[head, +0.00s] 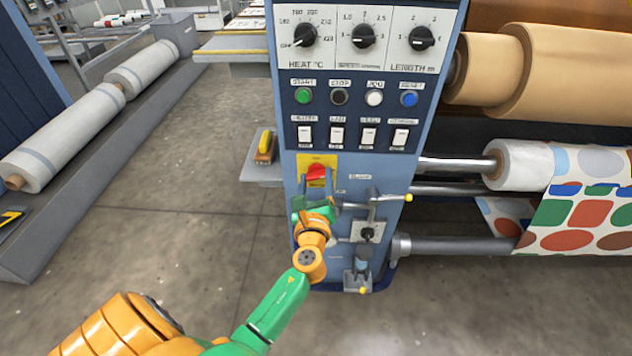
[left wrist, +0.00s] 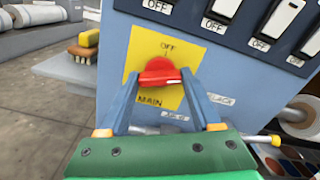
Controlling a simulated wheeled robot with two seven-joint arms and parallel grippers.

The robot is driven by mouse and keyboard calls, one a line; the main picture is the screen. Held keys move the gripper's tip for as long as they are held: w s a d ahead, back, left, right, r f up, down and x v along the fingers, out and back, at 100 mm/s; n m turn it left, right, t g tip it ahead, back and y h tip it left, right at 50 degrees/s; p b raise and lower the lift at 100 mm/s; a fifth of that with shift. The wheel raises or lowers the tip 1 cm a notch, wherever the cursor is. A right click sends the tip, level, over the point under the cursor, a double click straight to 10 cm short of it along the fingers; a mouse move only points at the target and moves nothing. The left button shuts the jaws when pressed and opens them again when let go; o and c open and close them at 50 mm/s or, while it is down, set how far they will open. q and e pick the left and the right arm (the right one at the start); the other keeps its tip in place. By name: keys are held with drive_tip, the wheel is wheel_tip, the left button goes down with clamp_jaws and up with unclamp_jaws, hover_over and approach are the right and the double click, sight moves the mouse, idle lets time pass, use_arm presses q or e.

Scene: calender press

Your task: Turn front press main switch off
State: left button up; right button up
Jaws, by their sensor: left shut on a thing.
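The main switch is a red knob (head: 317,172) on a yellow plate (head: 304,160) on the front of the blue press panel. In the left wrist view the red knob (left wrist: 158,73) shows up close, its grip lying roughly level across the yellow plate (left wrist: 147,46). "OFF" is printed above it and "MAIN" below it. My left gripper (head: 317,186) is at the knob, and its two blue-grey fingers (left wrist: 159,82) are shut on it, one on each side. My right gripper is in neither view.
Above the switch are white rocker switches (head: 335,134), coloured buttons (head: 374,97) and dials (head: 363,36). A yellow-handled brush (head: 265,147) lies on a side shelf. A lever with a yellow tip (head: 407,197) juts out right of the switch. Rolls stand right.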

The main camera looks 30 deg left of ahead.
use_arm(q)
drive_tip(key=shift+f+n, duration=0.15)
drive_tip(key=shift+n, duration=0.75)
drive_tip(key=shift+n+b, duration=0.4)
drive_tip(key=shift+n, duration=0.1)
drive_tip(key=n+b, duration=0.1)
drive_tip(key=n, duration=0.2)
drive_tip(key=shift+n, duration=0.3)
drive_tip(key=shift+n+b, duration=0.35)
drive_tip(key=shift+n, duration=0.55)
drive_tip(key=n+b, duration=0.1)
drive_tip(key=n, duration=0.2)
drive_tip(key=shift+n, duration=1)
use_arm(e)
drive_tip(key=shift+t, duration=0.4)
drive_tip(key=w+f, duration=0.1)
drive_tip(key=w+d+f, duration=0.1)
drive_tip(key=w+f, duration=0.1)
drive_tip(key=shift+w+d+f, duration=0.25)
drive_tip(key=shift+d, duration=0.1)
use_arm(q)
drive_tip(key=shift+n, duration=0.3)
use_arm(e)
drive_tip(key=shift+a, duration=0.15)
